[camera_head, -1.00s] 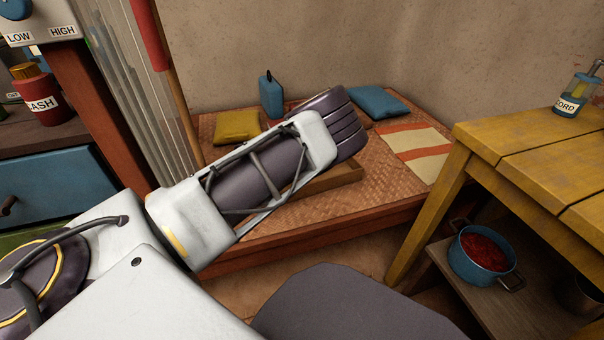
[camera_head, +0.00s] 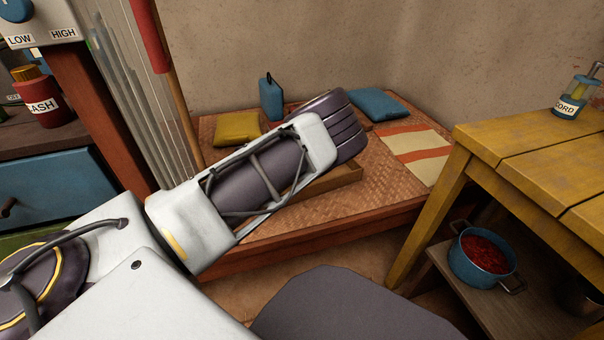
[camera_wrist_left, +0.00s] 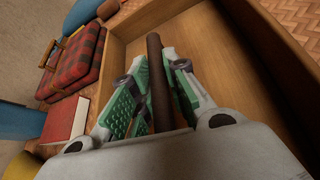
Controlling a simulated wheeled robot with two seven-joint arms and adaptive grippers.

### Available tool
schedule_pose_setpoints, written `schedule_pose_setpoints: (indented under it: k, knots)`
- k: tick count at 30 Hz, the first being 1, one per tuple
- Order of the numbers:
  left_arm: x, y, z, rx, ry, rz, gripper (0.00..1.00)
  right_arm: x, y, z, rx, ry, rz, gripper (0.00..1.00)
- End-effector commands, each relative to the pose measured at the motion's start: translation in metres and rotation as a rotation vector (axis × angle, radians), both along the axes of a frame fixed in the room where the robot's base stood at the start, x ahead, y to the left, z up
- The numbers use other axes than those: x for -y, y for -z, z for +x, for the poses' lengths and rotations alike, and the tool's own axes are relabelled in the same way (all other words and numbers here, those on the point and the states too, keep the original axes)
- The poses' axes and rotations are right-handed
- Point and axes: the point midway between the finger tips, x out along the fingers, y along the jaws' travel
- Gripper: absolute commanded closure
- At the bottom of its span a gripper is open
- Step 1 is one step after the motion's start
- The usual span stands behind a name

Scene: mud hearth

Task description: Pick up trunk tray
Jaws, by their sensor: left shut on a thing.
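The trunk tray (camera_head: 335,180) is a shallow, open wooden box on the woven mat bed. My left arm hides most of it in the head view. In the left wrist view the tray (camera_wrist_left: 210,25) shows its wooden walls and bare floor, with a dark bar (camera_wrist_left: 158,85) running through its middle. My left gripper (camera_wrist_left: 157,75) has its green-padded fingers on both sides of this bar, shut on it. I cannot tell whether the tray is clear of the mat. My right gripper is not in view.
The bed (camera_head: 370,205) also holds a yellow cushion (camera_head: 237,129), a blue cushion (camera_head: 378,104) and a blue container (camera_head: 271,98). A yellow table (camera_head: 545,160) stands at right, above a blue pot (camera_head: 482,258). A red plaid case (camera_wrist_left: 75,62) and a red book (camera_wrist_left: 66,120) lie beside the tray.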

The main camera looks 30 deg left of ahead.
Motion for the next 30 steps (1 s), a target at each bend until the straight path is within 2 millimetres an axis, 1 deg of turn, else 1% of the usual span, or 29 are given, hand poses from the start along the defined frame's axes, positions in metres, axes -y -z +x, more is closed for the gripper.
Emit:
schedule_pose_setpoints:
  k: [12, 17, 23, 26, 30]
  knots:
    - [0.000, -0.001, 0.000, 0.001, 0.000, -0.002, 1.00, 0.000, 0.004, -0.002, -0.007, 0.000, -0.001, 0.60]
    - [0.000, -0.006, 0.001, 0.002, 0.001, -0.001, 1.00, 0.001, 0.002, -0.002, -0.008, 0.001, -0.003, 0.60]
    - [0.001, -0.023, 0.001, 0.003, 0.001, -0.001, 1.00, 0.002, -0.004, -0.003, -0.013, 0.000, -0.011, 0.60]
    - [0.001, -0.036, 0.001, 0.003, 0.002, 0.000, 1.00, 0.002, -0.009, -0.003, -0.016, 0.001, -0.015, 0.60]
    - [0.000, -0.060, 0.001, 0.003, 0.001, 0.002, 1.00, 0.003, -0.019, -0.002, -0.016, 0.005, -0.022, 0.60]
